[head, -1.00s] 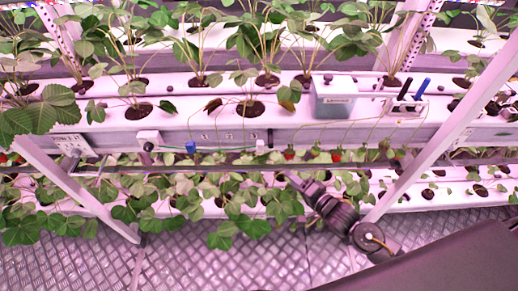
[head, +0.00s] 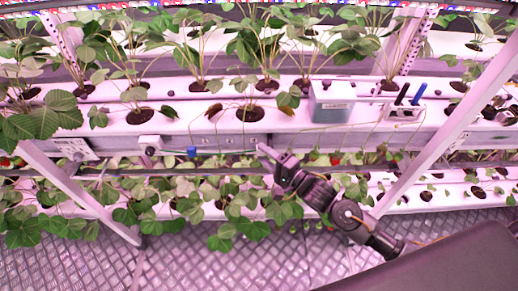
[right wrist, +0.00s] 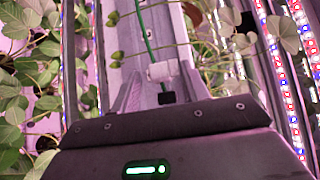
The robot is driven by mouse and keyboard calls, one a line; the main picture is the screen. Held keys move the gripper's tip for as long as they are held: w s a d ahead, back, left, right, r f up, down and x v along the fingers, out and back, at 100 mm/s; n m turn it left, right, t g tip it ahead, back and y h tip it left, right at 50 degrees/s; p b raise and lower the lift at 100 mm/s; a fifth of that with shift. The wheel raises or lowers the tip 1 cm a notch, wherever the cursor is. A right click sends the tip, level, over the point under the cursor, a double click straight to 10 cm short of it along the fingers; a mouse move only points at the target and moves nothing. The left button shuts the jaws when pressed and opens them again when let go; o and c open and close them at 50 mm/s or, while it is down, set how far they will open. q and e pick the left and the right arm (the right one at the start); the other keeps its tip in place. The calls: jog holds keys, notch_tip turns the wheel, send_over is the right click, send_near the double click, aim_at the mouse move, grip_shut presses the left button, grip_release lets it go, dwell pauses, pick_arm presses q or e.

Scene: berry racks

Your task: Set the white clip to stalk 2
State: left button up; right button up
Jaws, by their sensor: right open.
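The white clip (right wrist: 162,71) shows in the right wrist view on a green line, between my right gripper's fingers. In the head view the gripper hides it. My right gripper (head: 265,151) is open, in front of the planter's front face; I cannot tell whether a finger touches the clip. A blue clip (head: 192,151) sits further left on the same line. Small marks that look like stalk numbers are on the front face above the line, too small to read surely. My left gripper is not in view.
A grey-blue box (head: 331,102) and a holder with a black and a blue pen (head: 404,110) stand on the planter (head: 180,122). A white box (head: 150,143) is at the line's left end. Slanted posts (head: 440,130) stand at both sides. Leaves crowd below.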

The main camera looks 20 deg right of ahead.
jog(key=shift+x, duration=1.3)
jog(key=shift+c, duration=0.4)
grip_shut()
